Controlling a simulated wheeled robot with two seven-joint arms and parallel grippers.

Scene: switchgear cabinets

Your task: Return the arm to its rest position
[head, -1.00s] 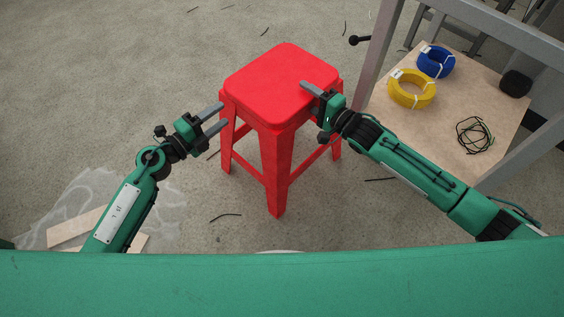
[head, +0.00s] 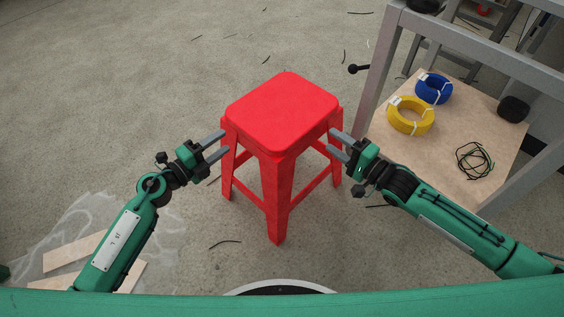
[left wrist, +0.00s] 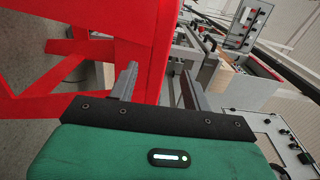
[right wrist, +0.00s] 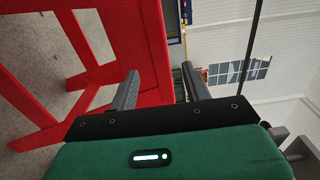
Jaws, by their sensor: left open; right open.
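My left gripper (head: 218,146) is open and empty, at the left side of the red stool (head: 282,110) in the head view. My right gripper (head: 339,145) is open and empty, at the stool's right side. In the left wrist view the open fingers (left wrist: 157,85) show with the red stool (left wrist: 140,45) behind and to their left. In the right wrist view the open fingers (right wrist: 160,90) show with the red stool (right wrist: 145,40) behind and to their left. I cannot tell whether any finger touches the stool.
A wooden shelf (head: 455,130) in a grey frame (head: 375,75) stands close by my right arm. It holds a blue coil (head: 434,89), a yellow coil (head: 399,121) and thin dark wire (head: 474,160). Wood pieces (head: 72,254) lie at lower left. Floor left of the stool is mostly clear.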

